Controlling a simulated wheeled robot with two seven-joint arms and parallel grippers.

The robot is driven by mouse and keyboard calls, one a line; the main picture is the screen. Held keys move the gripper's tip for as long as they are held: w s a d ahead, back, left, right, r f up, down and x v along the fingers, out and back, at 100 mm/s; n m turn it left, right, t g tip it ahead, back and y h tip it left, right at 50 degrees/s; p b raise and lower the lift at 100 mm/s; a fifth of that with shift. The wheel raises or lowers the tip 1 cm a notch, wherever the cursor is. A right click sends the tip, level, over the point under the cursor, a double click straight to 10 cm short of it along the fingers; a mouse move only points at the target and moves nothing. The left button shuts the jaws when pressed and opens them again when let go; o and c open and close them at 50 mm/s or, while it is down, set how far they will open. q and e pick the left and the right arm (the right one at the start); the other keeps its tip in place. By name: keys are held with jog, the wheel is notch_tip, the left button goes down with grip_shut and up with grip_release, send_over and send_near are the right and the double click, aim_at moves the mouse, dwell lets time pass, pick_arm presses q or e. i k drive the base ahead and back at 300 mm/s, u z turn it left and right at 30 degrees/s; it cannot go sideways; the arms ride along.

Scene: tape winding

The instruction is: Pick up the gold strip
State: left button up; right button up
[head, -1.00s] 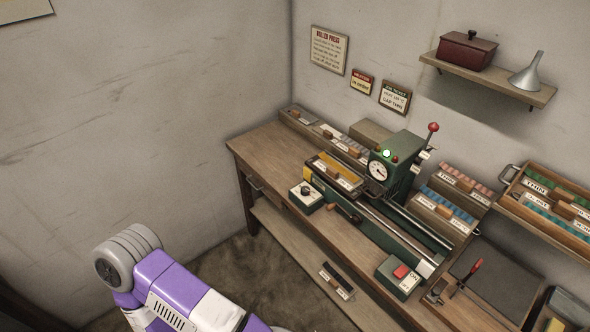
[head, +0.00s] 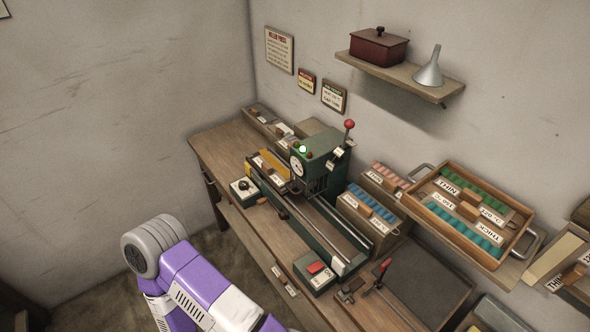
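A gold-yellow strip-like piece (head: 273,166) lies in the dark bed at the left end of the green roller press (head: 322,158). It is small in the picture, and I cannot tell for sure that it is the gold strip. The press stands on the wooden workbench (head: 225,143), with a lit green lamp, a white dial and a red-knobbed lever. A purple and white arm of mine shows at the lower left, well in front of the bench. Neither of my grippers is in view.
A wooden tray (head: 431,204) with green and teal pieces labelled THIN and THICK is at the right. Racks of pink and blue pieces (head: 372,207) stand beside the press. A control box with a red button (head: 317,270) sits in front. A wall shelf (head: 390,78) holds a red box and funnel.

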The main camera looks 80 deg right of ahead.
aim_at(279, 173)
jog(key=z, duration=1.45)
